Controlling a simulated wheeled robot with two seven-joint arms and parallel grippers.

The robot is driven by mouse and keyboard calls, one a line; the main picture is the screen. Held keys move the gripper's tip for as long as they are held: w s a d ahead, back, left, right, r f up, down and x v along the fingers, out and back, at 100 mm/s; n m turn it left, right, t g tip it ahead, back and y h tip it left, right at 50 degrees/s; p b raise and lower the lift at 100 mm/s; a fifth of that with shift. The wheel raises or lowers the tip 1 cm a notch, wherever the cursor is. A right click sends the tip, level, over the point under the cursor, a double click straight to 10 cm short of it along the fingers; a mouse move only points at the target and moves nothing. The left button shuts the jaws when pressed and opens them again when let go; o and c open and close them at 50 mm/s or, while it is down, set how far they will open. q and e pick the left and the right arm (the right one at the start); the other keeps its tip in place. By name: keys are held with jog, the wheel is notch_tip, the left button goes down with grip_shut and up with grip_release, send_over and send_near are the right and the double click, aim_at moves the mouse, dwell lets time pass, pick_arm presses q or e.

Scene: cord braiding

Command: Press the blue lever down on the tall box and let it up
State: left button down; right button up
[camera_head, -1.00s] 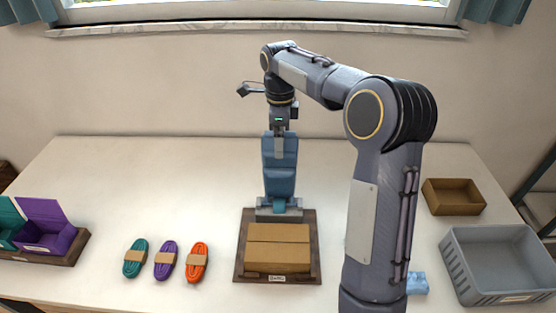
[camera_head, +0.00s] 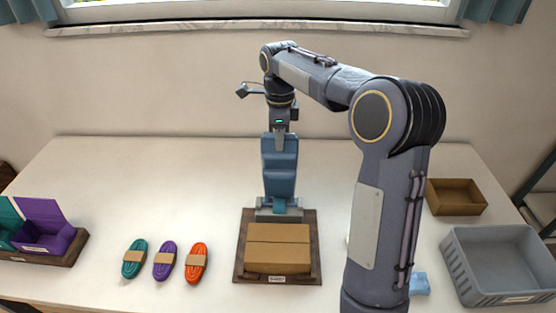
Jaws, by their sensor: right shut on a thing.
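My right gripper (camera_head: 279,210) points straight down at the back edge of a closed brown cardboard box (camera_head: 278,248). A small light blue object (camera_head: 419,284) lies on the table, partly hidden behind my right arm. My left gripper is not in view.
The cardboard box sits on a dark wooden base (camera_head: 241,268). Teal (camera_head: 134,246), purple (camera_head: 164,273) and orange (camera_head: 196,249) cord bundles lie to its left. A purple box (camera_head: 40,245) stands far left. A brown tray (camera_head: 457,210) and grey bin (camera_head: 463,289) stand right.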

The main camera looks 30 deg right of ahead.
jog(key=shift+s+a+b, duration=0.3)
jog(key=shift+s+a, duration=0.15)
jog(key=shift+s, duration=0.3)
jog(key=shift+s+a+b, duration=0.3)
jog(key=shift+s+a, duration=0.15)
jog(key=shift+s, duration=0.3)
jog(key=s+a+b, duration=0.1)
jog(key=s, duration=0.1)
jog(key=s+a+f+b, duration=0.1)
jog(key=s, duration=0.1)
jog(key=shift+a, duration=0.2)
jog(key=shift+f+b, duration=0.1)
jog(key=shift+b, duration=0.2)
